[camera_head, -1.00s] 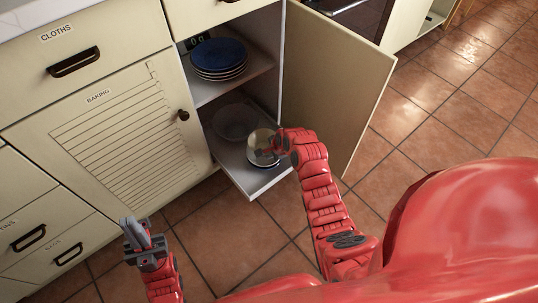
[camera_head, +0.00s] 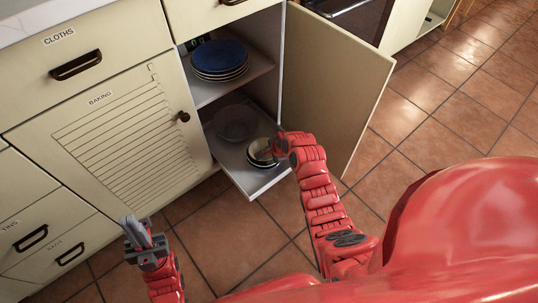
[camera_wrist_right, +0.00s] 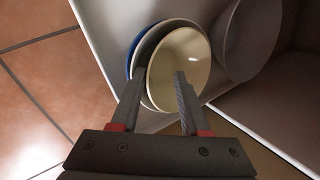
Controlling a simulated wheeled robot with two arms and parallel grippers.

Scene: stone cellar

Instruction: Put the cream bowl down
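The cream bowl (camera_wrist_right: 185,62) sits on a small stack of bowls (camera_head: 261,164), at the front of the pulled-out lower shelf (camera_head: 252,181). In the right wrist view, a white bowl and a blue-edged one (camera_wrist_right: 136,58) show at its left, partly hidden under it. My right gripper (camera_head: 279,146) is at the bowl's right side in the head view. In the right wrist view its fingers (camera_wrist_right: 161,80) are spread apart, with the bowl's rim between them and one finger over its inside. My left gripper (camera_head: 143,238) is away at the lower left, with nothing visible in it.
A larger grey bowl (camera_head: 236,122) stands behind the stack on the lower shelf. Blue-topped plates (camera_head: 219,57) are stacked on the upper shelf. The open cabinet door (camera_head: 338,88) stands close to the right of my right arm. The tiled floor in front is clear.

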